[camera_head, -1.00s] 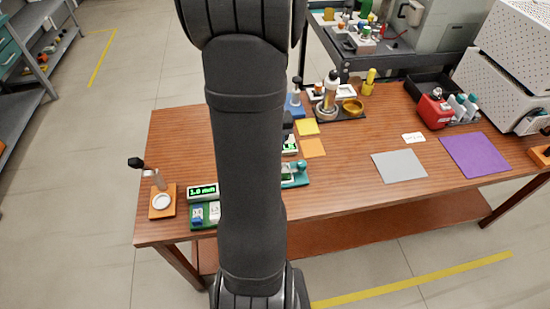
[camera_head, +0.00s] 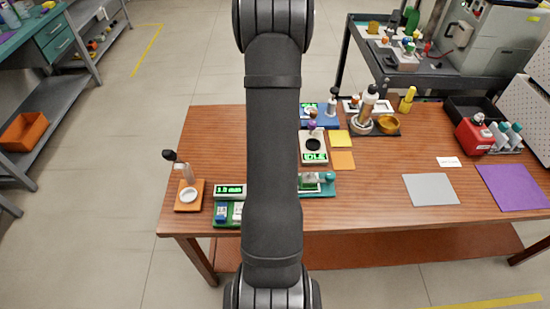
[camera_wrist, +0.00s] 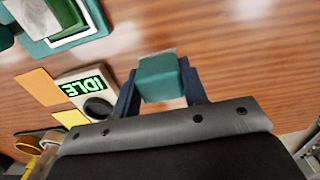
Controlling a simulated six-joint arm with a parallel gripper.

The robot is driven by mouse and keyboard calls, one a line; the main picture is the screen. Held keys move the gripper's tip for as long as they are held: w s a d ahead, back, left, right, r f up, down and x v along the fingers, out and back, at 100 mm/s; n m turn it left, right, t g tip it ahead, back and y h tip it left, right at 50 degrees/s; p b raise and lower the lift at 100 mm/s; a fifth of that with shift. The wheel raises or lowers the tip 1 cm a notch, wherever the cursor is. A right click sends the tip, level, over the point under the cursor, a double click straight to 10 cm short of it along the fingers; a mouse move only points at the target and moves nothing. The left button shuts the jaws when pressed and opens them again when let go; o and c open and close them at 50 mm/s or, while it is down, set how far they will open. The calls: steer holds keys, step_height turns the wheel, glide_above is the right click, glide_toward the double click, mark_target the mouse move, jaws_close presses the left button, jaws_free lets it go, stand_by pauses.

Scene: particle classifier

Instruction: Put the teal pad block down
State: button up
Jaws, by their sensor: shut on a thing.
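The teal pad block (camera_wrist: 160,77) shows in the wrist view, held between the two dark blue fingers of my gripper (camera_wrist: 160,88). My gripper is shut on it. Brown wood of the table (camera_wrist: 225,60) shows beyond the block; I cannot tell how far it is above the table. In the head view my arm hides the gripper and the block. The teal fixture (camera_head: 320,190) lies on the table just right of my arm, and part of it shows at the top left of the wrist view (camera_wrist: 75,30).
The device reading IDLE (camera_head: 314,150) stands behind the teal fixture, beside a yellow pad (camera_head: 340,138) and an orange pad (camera_head: 343,160). An orange stand (camera_head: 190,203) and a green tray (camera_head: 226,224) are at the table's front left. The back left tabletop (camera_head: 212,135) looks bare.

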steer(key=shift+f, duration=2.05)
steer(key=shift+f, duration=0.15)
steer(key=o, duration=1.1)
step_height(320, 180, up, 12)
steer(key=shift+r, duration=0.2)
steer(key=shift+f, duration=0.1)
